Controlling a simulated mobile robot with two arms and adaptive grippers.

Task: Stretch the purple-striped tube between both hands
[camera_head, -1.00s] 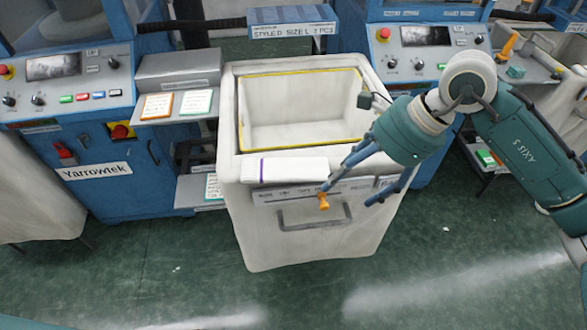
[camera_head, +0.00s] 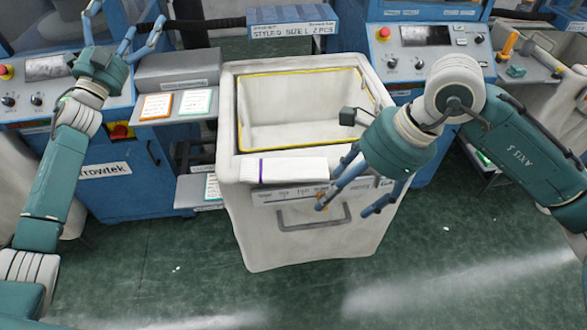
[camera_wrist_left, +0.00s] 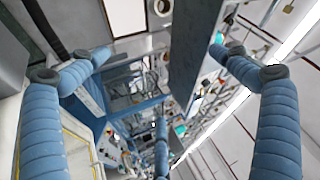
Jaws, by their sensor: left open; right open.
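The white tube (camera_head: 294,170) with a purple stripe at its left end lies flat along the front rim of the white bin (camera_head: 240,205). My right gripper (camera_head: 345,207) is open at the tube's right end, fingers pointing down and left. One finger overlaps that end in the picture; I cannot tell whether it touches. My left gripper (camera_head: 125,30) is open and empty, up and left of the tube, in front of the blue machine. Its spread blue fingers also show in the left wrist view (camera_wrist_left: 160,75), with no tube between them.
The bin's yellow-edged opening looks empty. A grey box (camera_head: 178,70) and a shelf with orange and green framed cards (camera_head: 195,102) stand left of the bin.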

